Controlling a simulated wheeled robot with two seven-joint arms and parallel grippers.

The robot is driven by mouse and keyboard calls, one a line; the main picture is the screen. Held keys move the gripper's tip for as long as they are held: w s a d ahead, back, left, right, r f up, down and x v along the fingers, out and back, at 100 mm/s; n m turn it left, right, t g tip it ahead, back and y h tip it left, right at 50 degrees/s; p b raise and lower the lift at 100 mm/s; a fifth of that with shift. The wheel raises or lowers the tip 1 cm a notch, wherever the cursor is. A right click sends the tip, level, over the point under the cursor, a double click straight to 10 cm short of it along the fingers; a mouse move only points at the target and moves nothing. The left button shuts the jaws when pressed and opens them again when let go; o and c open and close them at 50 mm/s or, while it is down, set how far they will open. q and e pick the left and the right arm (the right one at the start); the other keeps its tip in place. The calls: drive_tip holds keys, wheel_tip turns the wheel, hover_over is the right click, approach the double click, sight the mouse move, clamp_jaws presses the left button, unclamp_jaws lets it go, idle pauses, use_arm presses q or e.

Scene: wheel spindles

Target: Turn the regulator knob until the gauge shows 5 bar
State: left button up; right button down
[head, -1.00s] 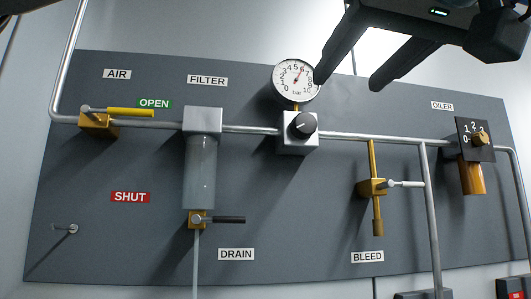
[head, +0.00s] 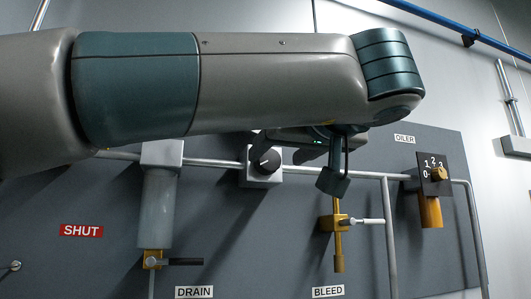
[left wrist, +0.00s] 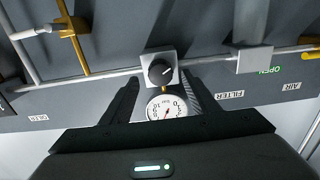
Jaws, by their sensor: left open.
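The regulator knob (head: 267,160) is black with a white mark and sits on a pale square block on the pipe. It also shows in the left wrist view (left wrist: 161,71). The round white gauge (left wrist: 167,107) appears upside down there, between my fingers; its red needle is too small to read surely. In the head view my arm hides the gauge. My left gripper (left wrist: 160,84) is open and empty, its two fingers pointing toward the panel on either side of the gauge and knob block. In the head view it is partly hidden beneath my arm. My right gripper is not in view.
The filter bowl (head: 156,208) and drain valve (head: 153,260) are left of the knob. The brass bleed valve (head: 337,222) with its pale lever is right and lower, and the oiler (head: 433,175) is farther right. A pipe runs across the panel.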

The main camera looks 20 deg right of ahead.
sight(270, 161)
use_arm(q)
drive_tip(key=shift+w+p, duration=0.55)
drive_tip(key=shift+w, duration=1.35)
drive_tip(key=c, duration=1)
